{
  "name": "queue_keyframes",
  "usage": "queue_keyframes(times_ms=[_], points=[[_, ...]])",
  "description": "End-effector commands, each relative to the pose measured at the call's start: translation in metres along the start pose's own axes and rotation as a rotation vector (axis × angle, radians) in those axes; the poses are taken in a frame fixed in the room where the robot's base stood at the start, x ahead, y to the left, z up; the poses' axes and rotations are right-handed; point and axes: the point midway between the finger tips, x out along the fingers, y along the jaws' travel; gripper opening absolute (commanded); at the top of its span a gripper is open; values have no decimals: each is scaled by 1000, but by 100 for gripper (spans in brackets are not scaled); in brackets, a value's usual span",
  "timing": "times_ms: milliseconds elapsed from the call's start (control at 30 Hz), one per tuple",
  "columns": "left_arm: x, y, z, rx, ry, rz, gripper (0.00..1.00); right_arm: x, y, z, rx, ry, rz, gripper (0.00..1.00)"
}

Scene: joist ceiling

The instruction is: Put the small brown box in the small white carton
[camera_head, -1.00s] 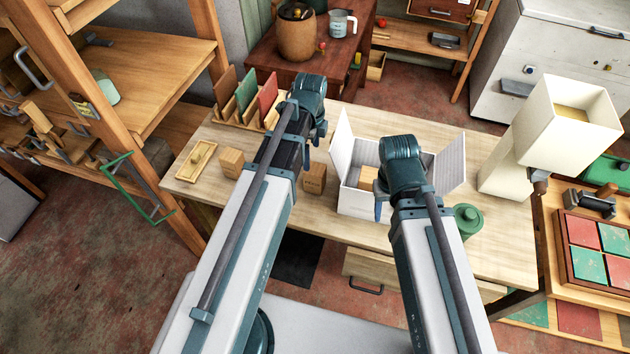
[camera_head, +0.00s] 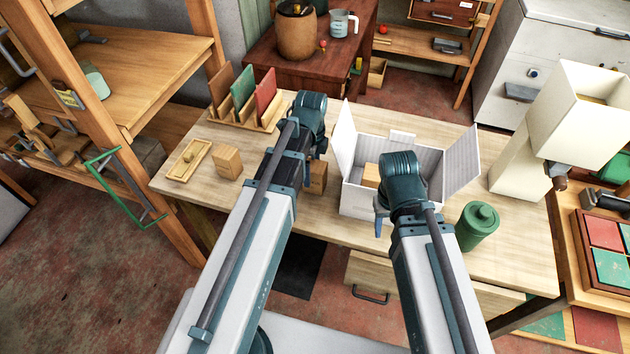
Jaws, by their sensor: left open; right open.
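The white carton (camera_head: 356,201) stands on the table with its side flaps open, and a brown box (camera_head: 371,175) shows inside it. Another brown box (camera_head: 317,178) stands left of the carton, partly hidden by my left arm. A third brown box (camera_head: 227,161) stands further left. My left gripper (camera_head: 318,145) is open above the table, between the leftmost box and the carton; its fingers are mostly hidden. My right gripper (camera_head: 381,218) is open over the carton's front right part and hides some of it. Neither gripper visibly holds anything.
A wooden tray (camera_head: 187,162) and a rack of coloured panels (camera_head: 243,100) are at the table's left. A green canister (camera_head: 478,225) stands right of the carton, with a cream lamp (camera_head: 575,122) beyond. A wooden shelf unit (camera_head: 124,95) stands at the left.

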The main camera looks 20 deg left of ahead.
Motion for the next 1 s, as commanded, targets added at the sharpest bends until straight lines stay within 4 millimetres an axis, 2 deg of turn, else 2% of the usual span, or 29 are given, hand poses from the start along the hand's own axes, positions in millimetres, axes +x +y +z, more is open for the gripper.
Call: queue_keyframes(times_ms=[33,167,467,1000], points=[[14,1,0,0,0,0,100,14,-1,-1,0,0,0,50],[27,0,0,0,0,0,100,27,-3,-2,0,0,0,50],[28,0,0,0,0,0,100,27,-3,-2,0,0,0,50],[28,0,0,0,0,0,5,27,-3,-2,0,0,0,50]])
